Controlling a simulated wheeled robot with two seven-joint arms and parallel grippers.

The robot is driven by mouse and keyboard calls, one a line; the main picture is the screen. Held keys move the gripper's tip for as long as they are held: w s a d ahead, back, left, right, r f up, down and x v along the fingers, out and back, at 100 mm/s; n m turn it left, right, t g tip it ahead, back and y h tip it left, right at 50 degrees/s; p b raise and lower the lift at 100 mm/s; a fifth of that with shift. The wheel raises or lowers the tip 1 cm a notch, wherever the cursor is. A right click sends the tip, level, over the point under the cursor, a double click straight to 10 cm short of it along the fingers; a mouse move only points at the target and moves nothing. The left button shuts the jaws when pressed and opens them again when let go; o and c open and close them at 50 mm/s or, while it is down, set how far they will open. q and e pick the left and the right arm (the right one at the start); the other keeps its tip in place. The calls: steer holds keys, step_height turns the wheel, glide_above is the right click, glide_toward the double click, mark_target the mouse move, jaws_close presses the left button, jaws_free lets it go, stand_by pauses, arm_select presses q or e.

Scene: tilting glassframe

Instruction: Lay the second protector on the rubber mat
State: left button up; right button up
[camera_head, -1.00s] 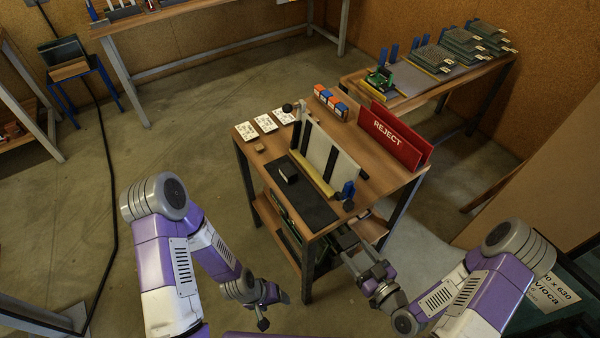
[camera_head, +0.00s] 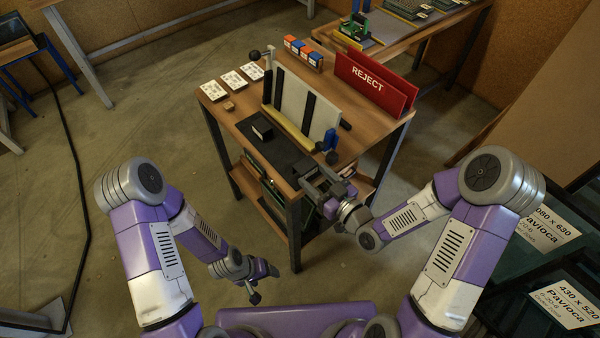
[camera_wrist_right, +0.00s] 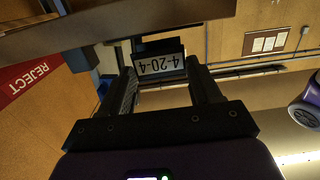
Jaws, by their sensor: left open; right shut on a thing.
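The dark rubber mat (camera_head: 287,158) lies along the front of the wooden workbench. One small black protector (camera_head: 262,130) with a pale edge stands on it. My right gripper (camera_head: 325,181) is at the bench's near right corner, by the mat's near end. In the right wrist view it is shut on a second protector (camera_wrist_right: 160,52), black with a white label reading 4-20-4, upside down in that picture. In the head view the arm and fingers mostly hide this protector. My left gripper (camera_head: 262,283) is open and empty, low in front of the bench.
A tilted glass frame (camera_head: 295,100) with black strips stands behind the mat. A red REJECT bin (camera_head: 375,85), white cards (camera_head: 233,80) and a small wooden block (camera_head: 229,106) are also on the bench.

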mark_target(310, 172)
steer(key=x, duration=0.3)
steer(key=shift+w+a+r, duration=0.1)
steer(key=shift+w+r, duration=0.1)
steer(key=x, duration=0.4)
steer(key=shift+r+b, duration=0.1)
steer(key=shift+b, duration=0.2)
steer(key=shift+s+f, duration=0.15)
steer(key=shift+f, duration=0.65)
steer(key=shift+b, duration=0.3)
